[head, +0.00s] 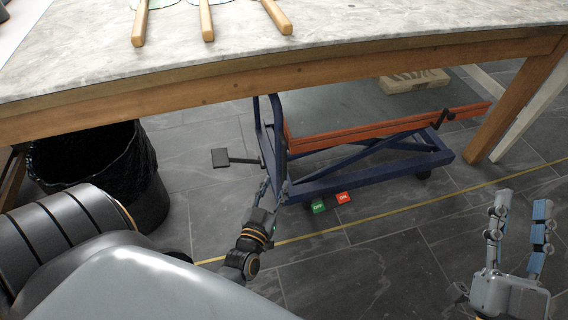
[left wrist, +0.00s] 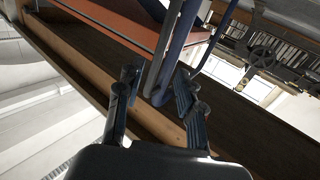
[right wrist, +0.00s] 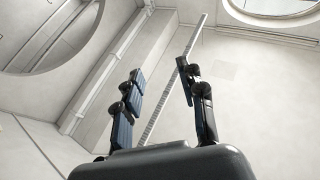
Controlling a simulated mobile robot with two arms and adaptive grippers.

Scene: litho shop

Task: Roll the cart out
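The cart (head: 370,160) is a low lift cart with a blue frame, an orange-red edged platform and a blue upright handle (head: 278,140) at its left end. It stands on the floor under the table. My left gripper (head: 268,198) is at the lower part of the handle end. In the left wrist view its fingers (left wrist: 155,92) are apart, with the blue handle tubes (left wrist: 168,60) between or just beyond them; contact cannot be told. My right gripper (head: 518,215) is open and empty, out to the right of the cart over the floor; its spread fingers also show in the right wrist view (right wrist: 160,90).
The marble-topped table (head: 330,25) spans above the cart, with a wooden leg (head: 515,95) at right. A black lined bin (head: 150,190) stands left of the cart. A black pedal (head: 221,158) and green (head: 319,206) and red (head: 343,197) tabs sit low by the cart. The front floor is clear.

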